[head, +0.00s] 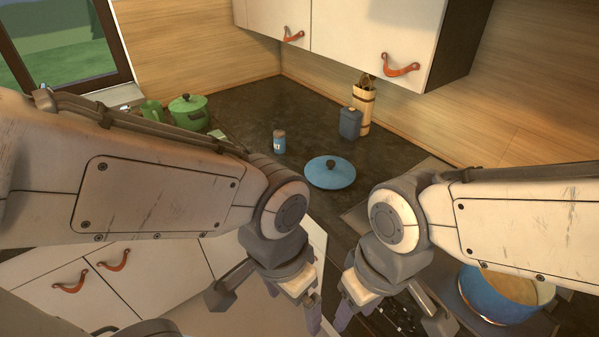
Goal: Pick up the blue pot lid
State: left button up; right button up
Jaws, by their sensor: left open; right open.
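The blue pot lid (331,173) lies on the dark countertop (258,118) in the middle of the head view, with a dark round knob on top. My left gripper (293,304) hangs in front of the counter, below the lid in the picture, open and empty. My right gripper (357,306) is just to its right, also open and empty. Both are apart from the lid. The blue pot (497,295) stands on the stove at the lower right, uncovered, with yellowish contents; my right arm hides part of it.
A small blue-and-white jar (279,142) stands left of the lid. A green pot (188,112) is at the back left. White wall cabinets (345,42) overhang the back.

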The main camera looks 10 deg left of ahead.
aim_at(328, 172)
jog(key=u, duration=1.75)
jog(key=i, duration=1.55)
jog(key=z, duration=3.3)
jog(key=i, duration=0.5)
jog(key=z, duration=0.05)
